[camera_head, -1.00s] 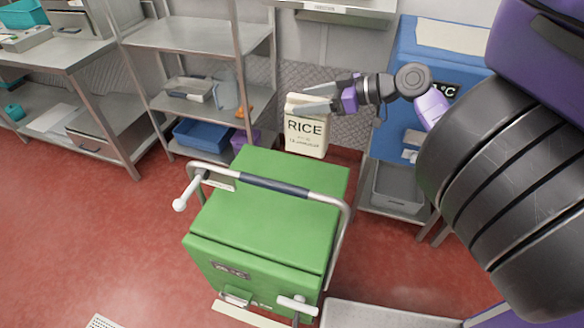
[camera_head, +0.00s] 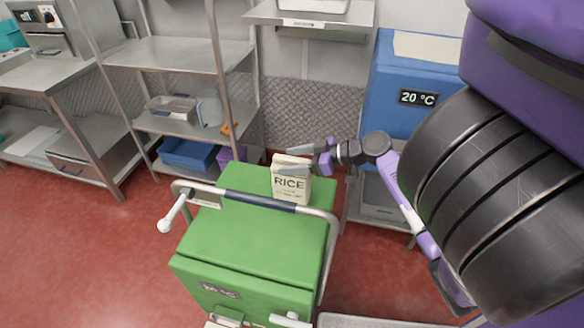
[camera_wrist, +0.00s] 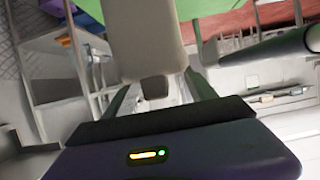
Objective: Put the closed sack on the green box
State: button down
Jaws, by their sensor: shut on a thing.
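The closed sack (camera_head: 290,184) is a cream bag printed RICE with a folded top. It is upright in the head view, over the back part of the green box's lid (camera_head: 250,240), just behind the metal rail. I cannot tell whether its bottom touches the lid. My gripper (camera_head: 300,157) comes in from the right and is shut on the sack's top. In the wrist view the pale sack (camera_wrist: 145,40) fills the upper middle between the fingers, with the green box (camera_wrist: 190,10) showing behind it.
The rail (camera_head: 255,196) with a dark grip runs across the green box's lid; it also shows in the wrist view (camera_wrist: 255,48). A blue unit (camera_head: 385,90) reading 20 °C stands at the back right. A metal shelf (camera_head: 165,55) stands behind left. Red floor is open at left.

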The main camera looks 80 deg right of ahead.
jog(key=shift+f, duration=1.35)
jog(key=shift+c, duration=1.4)
grip_release()
jog(key=shift+f, duration=0.15)
jog(key=b+v, duration=0.2)
jog(key=v, duration=1)
